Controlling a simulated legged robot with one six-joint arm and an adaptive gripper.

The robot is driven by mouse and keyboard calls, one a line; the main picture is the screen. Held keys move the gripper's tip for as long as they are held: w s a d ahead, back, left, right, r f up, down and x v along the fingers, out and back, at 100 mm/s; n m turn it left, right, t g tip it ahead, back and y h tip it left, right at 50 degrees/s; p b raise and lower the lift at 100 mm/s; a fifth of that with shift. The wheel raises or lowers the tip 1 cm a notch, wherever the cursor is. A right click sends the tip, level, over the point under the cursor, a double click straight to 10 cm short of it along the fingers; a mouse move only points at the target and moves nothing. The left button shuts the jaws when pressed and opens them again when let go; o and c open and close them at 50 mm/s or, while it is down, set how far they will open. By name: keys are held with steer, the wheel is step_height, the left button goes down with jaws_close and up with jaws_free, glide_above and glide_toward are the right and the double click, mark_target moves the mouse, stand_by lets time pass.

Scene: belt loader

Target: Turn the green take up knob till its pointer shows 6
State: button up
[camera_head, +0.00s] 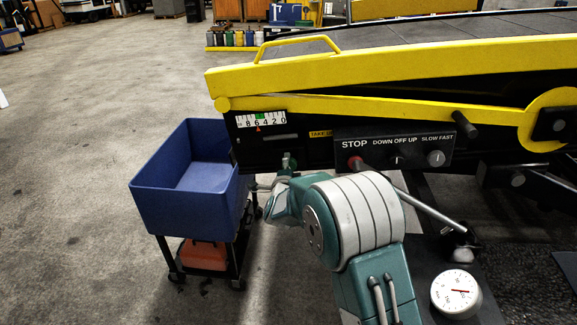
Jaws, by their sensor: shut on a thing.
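The take up scale (262,119) is a white plate on the loader's side, with the figures 8 6 4 2 0 and a green band near the 6. Its small red pointer (258,129) stands below the 6, as near as I can read it. The green take up knob (289,160) shows only in part, below and right of the scale. My gripper (287,172) is at the knob and shut on it. My wrist and forearm hide most of the fingers.
A control box (393,148) with a red STOP button and two switches is right of my gripper. A blue bin (162,198) on a black cart stands close on the left. A round gauge (456,293) is at lower right. Open floor lies left.

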steer(key=shift+f+m, duration=0.3)
steer(key=shift+m, duration=0.6)
steer(key=shift+s, duration=0.1)
steer(key=shift+f, duration=0.1)
steer(key=o, duration=1.1)
steer(key=shift+o, duration=0.2)
steer(key=shift+r, duration=0.2)
steer(key=s, duration=1.1)
steer(key=shift+s+a, duration=0.25)
steer(key=shift+s, duration=0.15)
